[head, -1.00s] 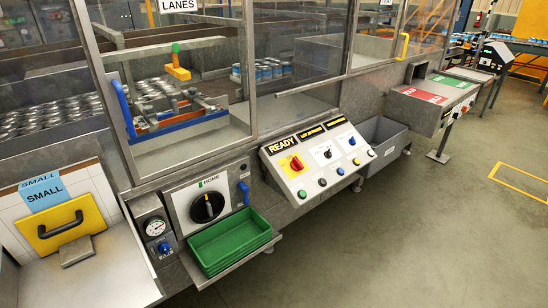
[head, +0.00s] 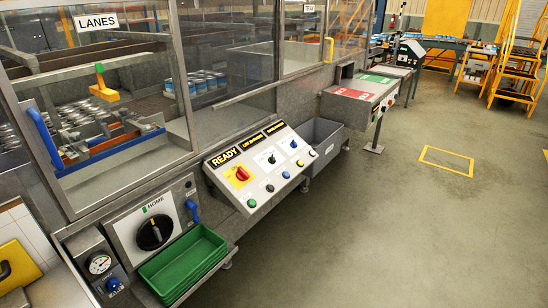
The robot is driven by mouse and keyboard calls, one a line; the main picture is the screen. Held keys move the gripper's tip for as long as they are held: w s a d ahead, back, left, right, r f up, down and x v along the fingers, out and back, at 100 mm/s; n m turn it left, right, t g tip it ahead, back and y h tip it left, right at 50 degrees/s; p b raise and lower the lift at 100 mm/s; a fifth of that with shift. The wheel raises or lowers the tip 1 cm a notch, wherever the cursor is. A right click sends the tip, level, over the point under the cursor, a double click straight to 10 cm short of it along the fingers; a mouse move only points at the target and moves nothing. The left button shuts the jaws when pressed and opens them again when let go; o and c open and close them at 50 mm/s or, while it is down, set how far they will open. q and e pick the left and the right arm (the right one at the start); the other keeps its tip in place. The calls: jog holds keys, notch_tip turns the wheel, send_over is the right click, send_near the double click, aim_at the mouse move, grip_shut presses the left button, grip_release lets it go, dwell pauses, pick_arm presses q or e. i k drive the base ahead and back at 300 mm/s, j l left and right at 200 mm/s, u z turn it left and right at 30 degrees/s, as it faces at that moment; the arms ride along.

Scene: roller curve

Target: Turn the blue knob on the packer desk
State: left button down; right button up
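The packer desk (head: 228,184) is a sloped pale console in the middle of the head view, with a black strip on top reading READY and other labels. A small blue knob (head: 293,144) sits at the right of its upper row. To its left are a black selector (head: 271,158) on a white plate and a red switch (head: 242,174) on a yellow plate. A lower row holds several round buttons, one of them blue (head: 286,175). The knob's exact angle is too small to tell. Neither of my grippers is in view.
Left of the desk are a HOME dial (head: 154,233), stacked green trays (head: 184,263) and a gauge (head: 99,263) with another blue knob (head: 112,285). A grey bin (head: 325,142) stands right of the desk. Open floor (head: 370,230) lies in front.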

aim_at(293, 145)
jog(key=i+l+u, duration=0.45)
jog(key=i+l, duration=0.3)
jog(key=i, duration=0.4)
jog(key=i+l+u, duration=0.45)
jog(key=i+l, duration=0.55)
jog(key=l, duration=0.05)
